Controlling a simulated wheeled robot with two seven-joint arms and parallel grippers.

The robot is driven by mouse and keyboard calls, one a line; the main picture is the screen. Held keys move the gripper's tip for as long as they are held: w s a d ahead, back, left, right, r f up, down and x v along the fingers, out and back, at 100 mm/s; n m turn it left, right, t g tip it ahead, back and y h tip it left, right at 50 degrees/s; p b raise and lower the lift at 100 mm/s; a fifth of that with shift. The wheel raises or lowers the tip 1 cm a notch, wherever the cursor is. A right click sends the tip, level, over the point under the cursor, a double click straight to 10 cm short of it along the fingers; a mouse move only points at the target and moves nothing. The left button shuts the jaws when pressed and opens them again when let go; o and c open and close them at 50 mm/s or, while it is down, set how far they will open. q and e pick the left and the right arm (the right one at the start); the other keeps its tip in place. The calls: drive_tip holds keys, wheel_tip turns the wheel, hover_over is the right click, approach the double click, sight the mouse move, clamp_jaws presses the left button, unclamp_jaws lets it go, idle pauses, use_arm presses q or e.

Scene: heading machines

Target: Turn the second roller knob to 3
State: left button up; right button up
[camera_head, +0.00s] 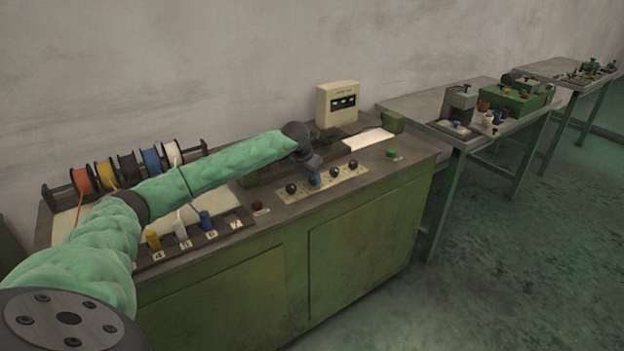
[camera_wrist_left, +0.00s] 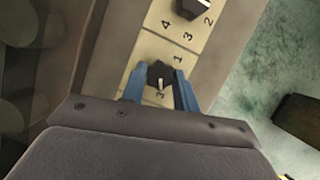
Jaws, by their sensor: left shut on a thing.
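A pale dial strip (camera_head: 322,186) with a row of black knobs lies on the top of the green machine cabinet. My left gripper (camera_head: 315,181) reaches down onto the second knob from the left, which it mostly hides in the head view. In the left wrist view the blue fingers (camera_wrist_left: 160,90) are shut on either side of this black roller knob (camera_wrist_left: 160,73). Its white pointer line points down the picture, toward a printed 3. A printed 1 shows above the knob. My right gripper is not in view.
Another black knob (camera_head: 291,188) stands left of my gripper, and more knobs (camera_head: 334,172) stand to its right. A green button (camera_head: 391,153) and a red button (camera_head: 259,206) are nearby. A cream meter box (camera_head: 338,103) stands behind. Wire spools (camera_head: 127,167) are at the left.

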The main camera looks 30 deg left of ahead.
use_arm(q)
drive_tip(key=shift+r, duration=0.1)
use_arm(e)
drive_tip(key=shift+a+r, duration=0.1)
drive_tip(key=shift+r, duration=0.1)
use_arm(q)
drive_tip(key=shift+n, duration=0.3)
drive_tip(key=o, duration=1)
drive_tip(key=shift+w, duration=0.1)
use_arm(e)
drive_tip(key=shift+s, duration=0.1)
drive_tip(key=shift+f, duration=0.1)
use_arm(q)
drive_tip(key=b+v, duration=0.2)
drive_tip(key=v, duration=0.5)
drive_tip(key=shift+r, duration=0.4)
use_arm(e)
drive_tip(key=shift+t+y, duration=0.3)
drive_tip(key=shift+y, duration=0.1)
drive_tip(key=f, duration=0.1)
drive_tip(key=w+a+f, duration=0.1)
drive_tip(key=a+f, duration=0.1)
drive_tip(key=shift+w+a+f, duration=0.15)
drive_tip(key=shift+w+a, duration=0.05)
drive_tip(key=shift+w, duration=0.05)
